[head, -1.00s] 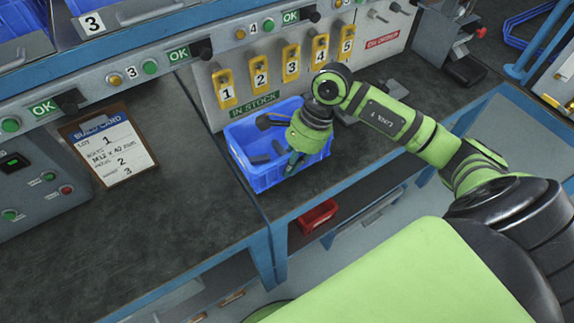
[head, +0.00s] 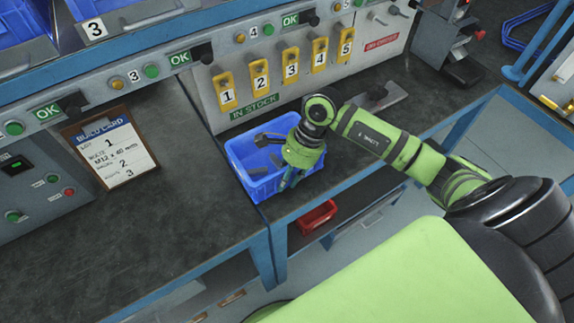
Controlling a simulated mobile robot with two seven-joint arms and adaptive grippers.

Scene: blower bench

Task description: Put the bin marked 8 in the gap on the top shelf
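A blue open bin (head: 240,160) stands on the dark bench near its front edge, with dark parts inside. No number 8 shows on it; its front face is partly hidden. My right gripper (head: 289,180) points down at the bin's front wall, with its fingers at the rim. The fingers are small and overlap the bin, so I cannot tell whether they are open or shut on the wall. A shelf with blue bins (head: 105,7) and a label 3 crosses the upper left; its gap cannot be made out. My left gripper is not in view.
Yellow numbered holders (head: 259,76) hang on the panel behind the bin. A build card (head: 112,150) on a clipboard is at the left. A small red bin (head: 317,217) sits below the bench top. The bench (head: 170,215) left of the blue bin is clear.

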